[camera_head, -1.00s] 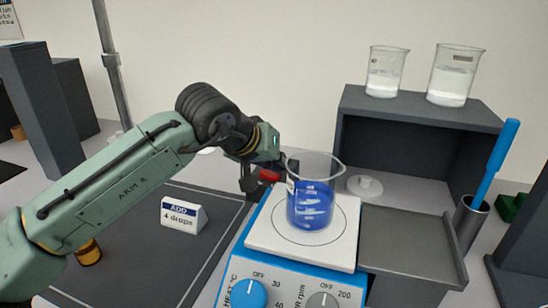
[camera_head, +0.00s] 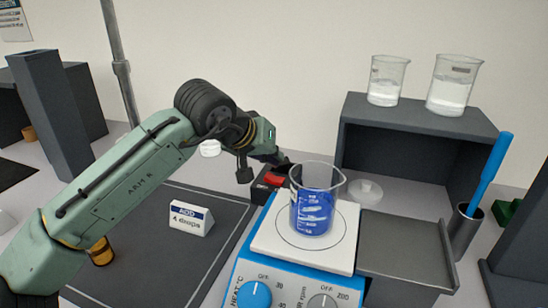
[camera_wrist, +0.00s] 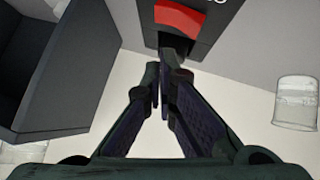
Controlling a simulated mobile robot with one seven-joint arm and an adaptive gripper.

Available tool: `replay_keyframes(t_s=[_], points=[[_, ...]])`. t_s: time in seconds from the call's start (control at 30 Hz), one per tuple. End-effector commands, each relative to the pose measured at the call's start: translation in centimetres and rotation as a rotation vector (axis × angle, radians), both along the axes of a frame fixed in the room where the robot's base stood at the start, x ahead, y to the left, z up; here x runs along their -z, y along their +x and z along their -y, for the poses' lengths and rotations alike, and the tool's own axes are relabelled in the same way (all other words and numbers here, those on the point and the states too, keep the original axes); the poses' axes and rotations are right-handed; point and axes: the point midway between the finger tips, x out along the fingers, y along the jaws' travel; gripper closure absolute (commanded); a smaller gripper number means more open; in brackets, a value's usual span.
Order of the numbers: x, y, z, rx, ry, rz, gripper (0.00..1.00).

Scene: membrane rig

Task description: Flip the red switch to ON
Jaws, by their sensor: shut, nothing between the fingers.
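The red switch (camera_head: 269,177) sits on a small dark box left of the hotplate's back corner in the head view. Its red face shows at the top of the wrist view (camera_wrist: 180,20), with part of white lettering beside it, cut off by the frame edge. My gripper (camera_head: 284,164) is above and behind the switch in the head view. In the wrist view my gripper (camera_wrist: 163,68) is shut and empty, its fingertips close below the red face. I cannot tell whether they touch it, or which position the switch is in.
A beaker of blue liquid (camera_head: 312,213) stands on the hotplate (camera_head: 274,246), close to my gripper's right. A dark shelf (camera_head: 418,110) holds two beakers. A cup (camera_head: 462,232) with a blue-handled tool is at right. A sign (camera_head: 187,217) stands on the dark mat (camera_head: 213,249).

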Motion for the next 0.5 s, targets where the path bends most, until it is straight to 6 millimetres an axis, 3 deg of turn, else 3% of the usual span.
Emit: replay_keyframes(t_s=[0.03,0.1,0.3,0.5], points=[[-1.9,0.4,0.2,0.003,-0.004,0.001,1.0],[-2.7,0.7,0.1,0.003,-0.004,0.002,1.0],[-5.3,-2.8,-1.2,0.002,-0.001,0.004,1.0],[-7.8,-5.0,-1.9,0.003,0.0,0.003,1.0]])
